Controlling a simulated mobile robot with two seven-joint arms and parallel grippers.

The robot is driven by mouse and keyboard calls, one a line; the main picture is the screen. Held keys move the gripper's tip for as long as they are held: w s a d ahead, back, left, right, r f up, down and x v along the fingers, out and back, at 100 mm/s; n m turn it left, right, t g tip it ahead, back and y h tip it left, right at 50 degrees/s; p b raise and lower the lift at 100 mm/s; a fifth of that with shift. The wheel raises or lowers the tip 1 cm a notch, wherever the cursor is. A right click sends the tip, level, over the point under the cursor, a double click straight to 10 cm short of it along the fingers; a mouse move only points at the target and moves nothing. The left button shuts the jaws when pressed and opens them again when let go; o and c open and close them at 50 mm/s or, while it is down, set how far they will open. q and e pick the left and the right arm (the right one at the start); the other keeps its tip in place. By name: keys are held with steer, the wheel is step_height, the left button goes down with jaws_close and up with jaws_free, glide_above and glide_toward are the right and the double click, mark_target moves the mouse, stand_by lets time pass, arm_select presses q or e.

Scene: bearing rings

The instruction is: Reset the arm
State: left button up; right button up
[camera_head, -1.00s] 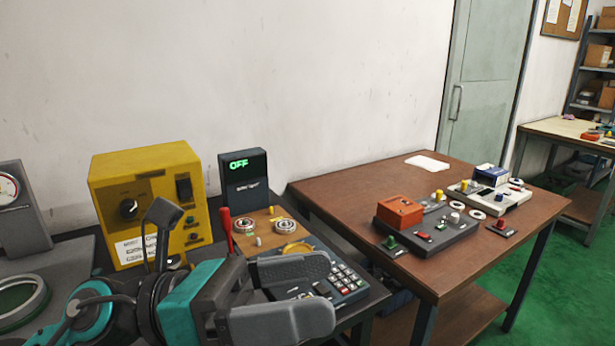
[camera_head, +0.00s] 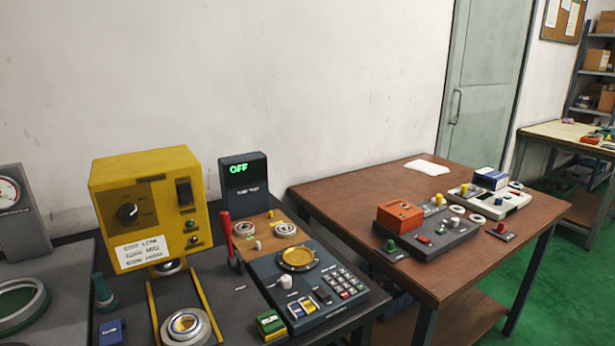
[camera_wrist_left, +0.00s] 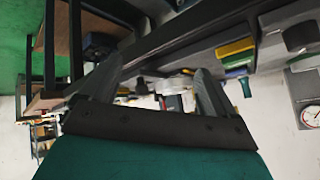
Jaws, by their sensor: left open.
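My left gripper (camera_wrist_left: 158,95) shows in the left wrist view with its two grey fingers spread apart and nothing between them. The left arm is out of the head view. In the wrist view the benches and machines appear turned over and partly hidden behind the fingers. My right gripper is in neither view.
The dark bench holds a yellow machine (camera_head: 150,205), a keypad console (camera_head: 300,285), a red lever (camera_head: 228,238), a display reading OFF (camera_head: 243,185) and bearing rings (camera_head: 285,229). A wooden table (camera_head: 340,190) with an orange box (camera_head: 399,214) stands right.

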arm_select(q)
steer(key=s+f+n+g, duration=0.2)
steer(key=s+f+g, duration=0.3)
steer(key=s, duration=0.5)
steer(key=w+d+f+t+h, duration=0.2)
steer(key=w+d+f+t, duration=0.1)
steer(key=w+f+t, duration=0.4)
steer(key=shift+w+d+f+m+h+p, duration=0.3)
steer(key=shift+w+d+f+p, duration=0.1)
steer(key=shift+f, duration=0.35)
steer(key=shift+a, duration=0.15)
